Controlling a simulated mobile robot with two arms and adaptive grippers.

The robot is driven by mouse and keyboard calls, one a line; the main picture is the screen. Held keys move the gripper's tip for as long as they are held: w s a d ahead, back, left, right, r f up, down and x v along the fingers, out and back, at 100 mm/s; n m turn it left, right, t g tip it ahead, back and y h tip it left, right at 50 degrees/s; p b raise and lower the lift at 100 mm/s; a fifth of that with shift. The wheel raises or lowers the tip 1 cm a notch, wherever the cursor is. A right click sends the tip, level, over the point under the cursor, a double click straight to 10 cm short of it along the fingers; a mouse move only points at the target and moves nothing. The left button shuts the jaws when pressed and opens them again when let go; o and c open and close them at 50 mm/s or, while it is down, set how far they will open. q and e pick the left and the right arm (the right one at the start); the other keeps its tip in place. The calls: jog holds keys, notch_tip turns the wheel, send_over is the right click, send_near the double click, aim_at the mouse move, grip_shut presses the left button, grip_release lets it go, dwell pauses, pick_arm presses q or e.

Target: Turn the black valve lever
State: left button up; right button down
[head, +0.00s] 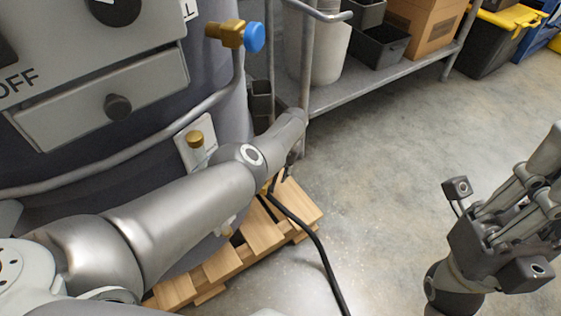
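My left arm reaches from the lower left across the hopper front. Its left gripper (284,172) shows only as a small dark part beyond the forearm, above the wooden pallet; whether its fingers are open or shut cannot be seen. I cannot clearly make out a black valve lever; it may be hidden behind the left arm. A brass valve with a blue handle (254,37) sits on the hopper pipe, apart from the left gripper. My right gripper (545,180) is at the right edge over bare floor, its fingers partly cut off by the frame, touching nothing visible.
The grey hopper (230,100) has a drawer (70,112) with a black knob. A brass knob (195,139) is below it. A wooden pallet (225,264) lies under the hopper, beside a black cable (320,255). A metal shelf (385,75) stands behind.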

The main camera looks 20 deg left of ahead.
pick_arm(q)
notch_tip(320, 180, up, 7)
jog(key=d, duration=0.1)
jog(key=shift+d+r, duration=0.2)
jog(key=shift+d, duration=0.2)
dwell(0.4)
jog(key=shift+f, duration=0.1)
dwell(0.5)
jog(key=shift+a+f, duration=0.3)
jog(key=shift+f, duration=0.9)
jog(key=shift+a+f, duration=0.3)
jog(key=shift+f, duration=0.95)
jog(key=shift+a+f, duration=0.3)
jog(key=shift+f, duration=0.9)
